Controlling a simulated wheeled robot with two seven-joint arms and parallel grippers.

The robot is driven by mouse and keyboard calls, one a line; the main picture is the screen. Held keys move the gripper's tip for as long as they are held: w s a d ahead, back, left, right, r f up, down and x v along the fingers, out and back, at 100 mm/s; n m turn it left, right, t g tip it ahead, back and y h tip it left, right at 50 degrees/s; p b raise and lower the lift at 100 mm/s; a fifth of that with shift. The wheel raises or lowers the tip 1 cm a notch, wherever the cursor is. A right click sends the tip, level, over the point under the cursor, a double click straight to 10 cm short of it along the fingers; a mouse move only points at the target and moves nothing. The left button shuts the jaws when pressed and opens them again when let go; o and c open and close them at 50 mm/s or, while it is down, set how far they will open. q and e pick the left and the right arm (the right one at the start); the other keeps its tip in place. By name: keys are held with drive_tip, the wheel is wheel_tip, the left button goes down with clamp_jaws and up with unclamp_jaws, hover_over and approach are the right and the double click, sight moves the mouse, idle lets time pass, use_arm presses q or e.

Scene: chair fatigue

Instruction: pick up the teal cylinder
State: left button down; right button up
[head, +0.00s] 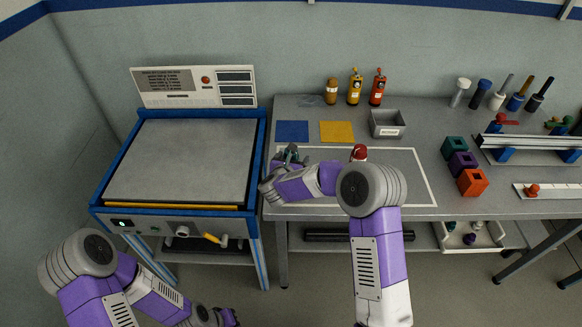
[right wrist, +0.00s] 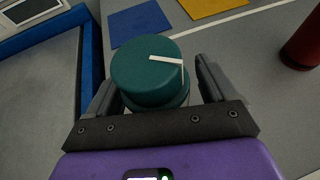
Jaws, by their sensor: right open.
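The teal cylinder (right wrist: 147,70) has a white mark on its top and stands on the grey table in the right wrist view. My right gripper (right wrist: 155,88) is open, with one finger on each side of the cylinder. Whether the fingers touch it cannot be told. In the head view, my right gripper (head: 287,157) is at the left end of the table, and the cylinder is mostly hidden by it. My left gripper (head: 228,317) is low at the bottom edge, away from the table, and its jaws are unclear.
A red cylinder (right wrist: 306,42) stands to the right; it also shows in the head view (head: 359,152). Blue (head: 292,131) and yellow (head: 337,132) squares and a grey bin (head: 388,124) lie behind. A blue-framed machine (head: 180,160) stands close on the left.

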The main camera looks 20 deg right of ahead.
drive_tip(key=shift+r, duration=0.1)
drive_tip(key=c, duration=1.3)
